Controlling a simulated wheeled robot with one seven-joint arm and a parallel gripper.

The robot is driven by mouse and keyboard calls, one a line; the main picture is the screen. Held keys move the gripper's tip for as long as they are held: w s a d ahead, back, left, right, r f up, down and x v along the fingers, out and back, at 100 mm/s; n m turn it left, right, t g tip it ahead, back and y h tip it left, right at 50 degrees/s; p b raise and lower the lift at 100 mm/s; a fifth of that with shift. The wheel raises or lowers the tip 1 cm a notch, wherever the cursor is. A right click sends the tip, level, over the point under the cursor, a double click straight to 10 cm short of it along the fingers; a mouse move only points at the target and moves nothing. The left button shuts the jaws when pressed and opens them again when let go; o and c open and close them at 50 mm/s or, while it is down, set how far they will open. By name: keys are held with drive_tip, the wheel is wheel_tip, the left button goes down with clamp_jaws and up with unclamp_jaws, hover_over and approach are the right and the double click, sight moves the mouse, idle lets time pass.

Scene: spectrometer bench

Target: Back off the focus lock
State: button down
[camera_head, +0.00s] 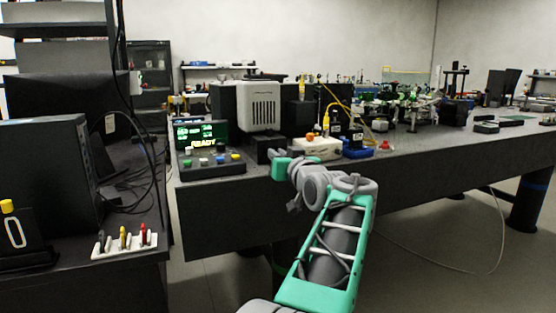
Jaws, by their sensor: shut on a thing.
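My gripper (277,154) is at the front edge of the bench, at the end of my grey and green arm. Its jaws are shut on a small part at the front of a dark block (262,144), below the light grey vented housing (259,106). This part appears to be the focus lock, but it is too small and too covered by the jaws to make out its shape or how far it is turned.
A white box (318,149) with an orange knob stands just right of my gripper, with a blue-and-red item (358,152) beyond it. Yellow cable rises behind. A side table (40,283) at left holds a white rack (125,245) of coloured tools. Open floor lies to the right.

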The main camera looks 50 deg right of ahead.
idle(0.3)
drive_tip(key=c, duration=1.7)
unclamp_jaws()
drive_tip(key=p+v, duration=0.1)
drive_tip(key=v, duration=0.7)
drive_tip(key=shift+w, duration=0.1)
